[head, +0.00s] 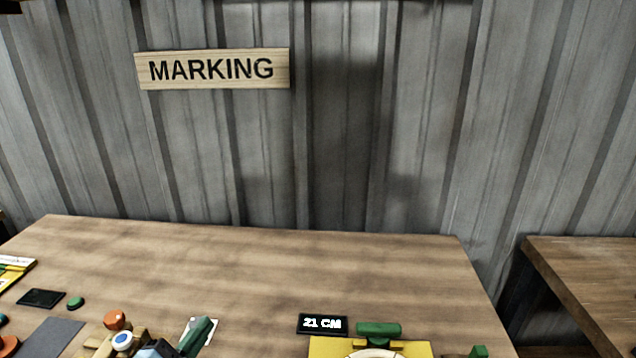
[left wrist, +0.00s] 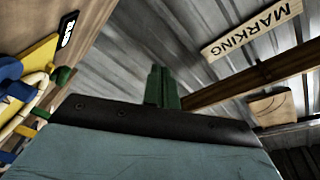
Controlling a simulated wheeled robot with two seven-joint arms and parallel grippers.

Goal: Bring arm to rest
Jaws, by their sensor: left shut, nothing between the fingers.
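My left gripper (head: 203,328) shows at the bottom of the head view, left of centre, with its green fingers pointing up and to the right. It is shut and empty. In the left wrist view its green fingers (left wrist: 162,82) stand closed together beyond the wrist's dark edge, pointing towards the corrugated wall. My right gripper is in neither view.
A wooden table (head: 270,265) has clear room at its back. A yellow fixture (head: 322,347) with a green bar (head: 379,329) stands beside a "21 CM" display (head: 323,324). An orange knob (head: 115,320) is near the gripper. A "MARKING" sign (head: 212,69) hangs behind.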

